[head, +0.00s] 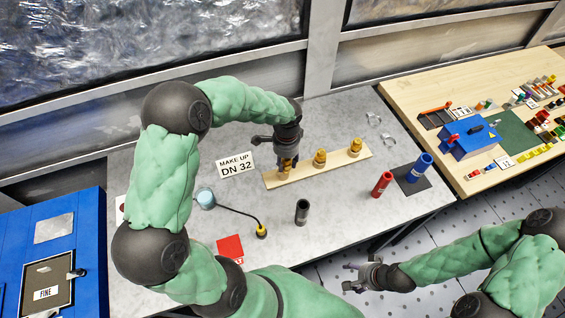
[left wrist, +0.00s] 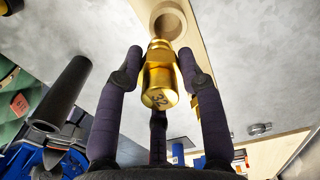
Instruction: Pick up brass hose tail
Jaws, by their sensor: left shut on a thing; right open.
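A wooden strip (head: 333,166) lies on the grey bench and carries brass hose tails. Two of them, the middle one (head: 320,157) and the right one (head: 355,146), stand upright on it. My left gripper (head: 286,163) is over the strip's left part, shut on a third brass hose tail (head: 286,165). In the left wrist view this hose tail (left wrist: 159,80) sits between the fingers, with "32" on its end face. A round hole in the strip shows just beyond it. My right gripper (head: 364,273) is open and empty, beyond the bench's front edge.
A "MAKE UP DN 32" card (head: 236,165) lies left of the strip. A black tube (head: 302,211), a red cylinder (head: 382,184) and a blue cylinder (head: 420,167) stand in front and right. Two metal clips (head: 374,119) lie behind. A wooden table (head: 410,85) with parts is at right.

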